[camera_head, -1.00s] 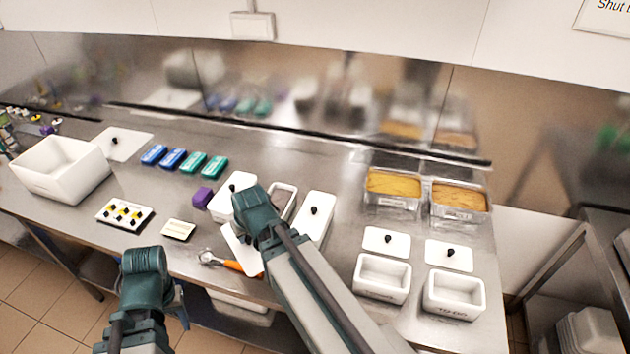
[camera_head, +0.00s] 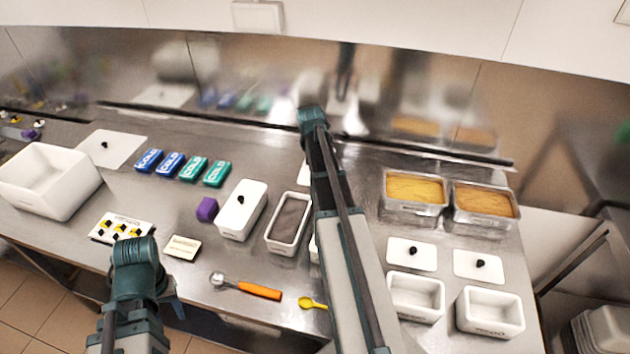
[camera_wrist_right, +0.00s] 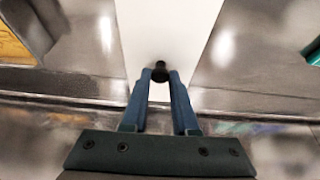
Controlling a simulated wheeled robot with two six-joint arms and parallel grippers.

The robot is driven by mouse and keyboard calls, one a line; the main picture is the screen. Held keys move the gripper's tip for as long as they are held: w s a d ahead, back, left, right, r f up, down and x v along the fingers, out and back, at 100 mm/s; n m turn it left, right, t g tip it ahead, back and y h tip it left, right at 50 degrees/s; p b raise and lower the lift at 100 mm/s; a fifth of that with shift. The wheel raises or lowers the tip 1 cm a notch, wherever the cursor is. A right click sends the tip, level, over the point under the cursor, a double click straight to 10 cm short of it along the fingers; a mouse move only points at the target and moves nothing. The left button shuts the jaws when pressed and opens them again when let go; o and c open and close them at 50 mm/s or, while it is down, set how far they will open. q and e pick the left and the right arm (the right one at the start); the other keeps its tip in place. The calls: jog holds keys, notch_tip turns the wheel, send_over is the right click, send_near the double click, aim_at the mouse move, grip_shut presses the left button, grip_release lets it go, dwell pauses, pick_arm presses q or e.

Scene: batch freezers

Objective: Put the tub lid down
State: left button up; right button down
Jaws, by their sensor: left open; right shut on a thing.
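In the right wrist view, my right gripper (camera_wrist_right: 160,78) is shut on the black knob (camera_wrist_right: 160,67) of the white tub lid (camera_wrist_right: 168,25). In the head view my right arm reaches over the counter toward its back, and its fingers are hidden; a white edge (camera_head: 304,173) shows beside the arm. An uncovered white tub (camera_head: 270,240) with dark grey-brown contents stands left of this arm. My left gripper (camera_head: 172,304) is open, low at the counter's front edge, and partly hidden by its wrist.
A lidded white tub (camera_head: 241,212) and purple block (camera_head: 207,209) stand left of the uncovered tub. An orange-handled scoop (camera_head: 245,287) and yellow spoon (camera_head: 311,303) lie in front. Bare steel lies behind the tubs.

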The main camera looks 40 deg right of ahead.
jog(key=shift+w+d, duration=0.25)
jog(key=shift+d, duration=0.6)
notch_tip(320, 180, down, 6)
jog(key=b, duration=0.6)
jog(key=shift+f, duration=0.15)
jog(key=shift+f, duration=0.1)
notch_tip(320, 180, down, 4)
jog(key=b, duration=0.4)
jog(key=shift+r, duration=0.25)
jog(key=shift+f, duration=0.15)
jog(key=c, duration=0.7)
grip_release()
